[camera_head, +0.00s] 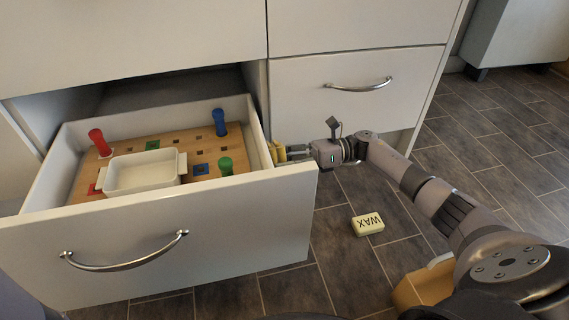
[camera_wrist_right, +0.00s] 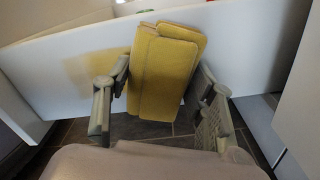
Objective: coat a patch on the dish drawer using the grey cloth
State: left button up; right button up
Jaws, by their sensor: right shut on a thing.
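The dish drawer (camera_head: 215,245) is pulled open, with a white dish (camera_head: 143,174) inside on a wooden peg board. My right gripper (camera_head: 284,153) is just beyond the right end of the drawer front, beside the drawer's side wall. It is shut on a folded cloth (camera_wrist_right: 165,72), which looks yellow, not grey. In the head view only a small part of the cloth shows. In the wrist view the cloth stands up between the fingers, close to a white drawer panel (camera_wrist_right: 55,75); I cannot tell whether they touch. My left gripper is not in view.
A yellowish block marked WAX (camera_head: 367,225) lies on the dark tiled floor. A closed drawer with a handle (camera_head: 358,86) is behind my right gripper. Red, blue and green pegs stand in the open drawer. A tan object (camera_head: 425,285) is partly hidden by my arm. Floor to the right is clear.

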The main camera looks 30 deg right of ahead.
jog(key=shift+s+a+r+p, duration=0.15)
jog(key=shift+s+p, duration=0.65)
jog(key=shift+p, duration=0.05)
jog(key=shift+s+a+p, duration=0.15)
jog(key=shift+s+p, duration=0.25)
jog(key=shift+s, duration=0.15)
jog(key=shift+s+a+p, duration=0.15)
jog(key=shift+s+p, duration=0.2)
jog(key=shift+s, duration=0.15)
jog(key=shift+s+a+p, duration=0.3)
jog(key=shift+s+p, duration=0.35)
jog(key=shift+s, duration=0.25)
jog(key=shift+s+a+p, duration=0.25)
jog(key=shift+s+p, duration=0.4)
jog(key=shift+s, duration=0.25)
jog(key=s+a+p, duration=0.1)
jog(key=s+p, duration=0.3)
jog(key=s, duration=0.3)
jog(key=shift+a, duration=0.15)
